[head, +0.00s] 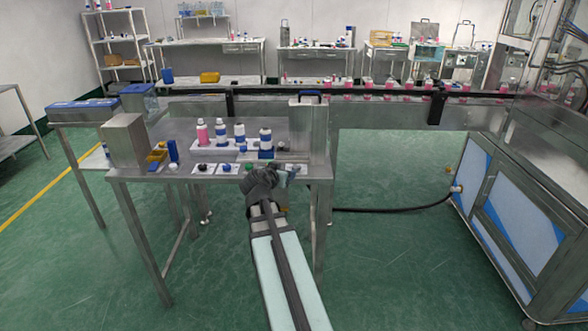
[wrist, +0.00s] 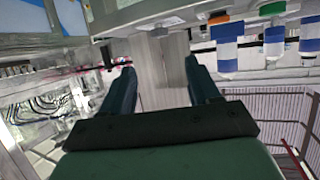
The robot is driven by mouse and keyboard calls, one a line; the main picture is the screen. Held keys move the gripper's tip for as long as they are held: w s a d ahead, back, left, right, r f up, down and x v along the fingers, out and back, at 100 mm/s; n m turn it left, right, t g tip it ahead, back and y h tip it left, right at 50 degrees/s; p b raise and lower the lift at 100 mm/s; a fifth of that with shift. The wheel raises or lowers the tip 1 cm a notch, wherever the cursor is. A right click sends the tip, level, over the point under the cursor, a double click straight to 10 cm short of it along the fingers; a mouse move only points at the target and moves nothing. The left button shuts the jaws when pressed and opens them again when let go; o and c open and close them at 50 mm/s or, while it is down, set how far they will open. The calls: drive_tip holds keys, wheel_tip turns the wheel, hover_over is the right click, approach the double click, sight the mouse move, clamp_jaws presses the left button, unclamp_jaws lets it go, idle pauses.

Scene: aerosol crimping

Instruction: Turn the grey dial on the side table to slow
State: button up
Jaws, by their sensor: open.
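The side table (head: 150,172) carries a front row of small knobs on white plates. A black knob (head: 202,167), a blue knob (head: 225,167) and a green knob (head: 249,167) show in the head view. I cannot make out the grey dial for certain; my arm and gripper cover the right end of the row. My gripper (head: 286,171) is at the table's front right, over or beside that end. In the wrist view my gripper (wrist: 158,82) is open, with a plain grey steel surface (wrist: 160,75) showing between its fingers. Contact with anything cannot be told.
Bottles (head: 239,133) stand in a white rack behind the knobs. A steel box (head: 309,125) with a dark handle stands at the table's right, and another steel box (head: 124,140) at its left. A conveyor (head: 380,115) runs behind.

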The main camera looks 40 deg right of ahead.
sight(296, 167)
drive_tip(key=x, duration=1.2)
drive_tip(key=shift+d+f, duration=0.15)
drive_tip(key=shift+d, duration=0.05)
drive_tip(key=shift+c, duration=0.2)
drive_tip(key=c, duration=1)
